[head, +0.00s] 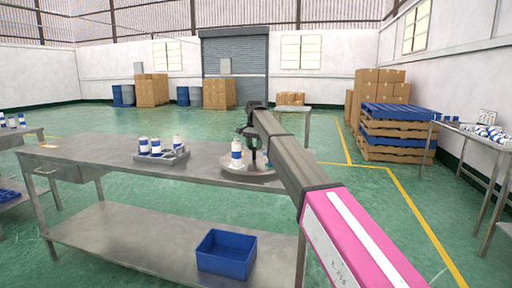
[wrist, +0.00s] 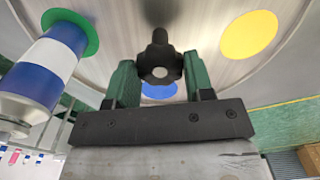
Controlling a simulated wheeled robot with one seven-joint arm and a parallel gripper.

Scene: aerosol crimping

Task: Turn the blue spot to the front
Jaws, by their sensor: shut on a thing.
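The round metal turntable (head: 262,177) sits on the steel table. In the wrist view its grey disc (wrist: 205,75) carries a yellow spot (wrist: 248,36) at right and a green spot (wrist: 91,38) at left, partly under a white-and-blue can (wrist: 50,72). The blue spot (wrist: 159,92) shows between my fingers, partly hidden by a black knob (wrist: 160,62). My gripper (wrist: 159,75) has its green fingers either side of the knob and is shut on it. In the head view my gripper (head: 251,140) is above the turntable, beside the can (head: 237,156).
A grey tray (head: 172,157) with several white-and-blue cans stands on the table (head: 105,150) left of the turntable. A blue bin (head: 226,254) is on the lower shelf. Side tables flank the room at left and right. The tabletop between tray and turntable is clear.

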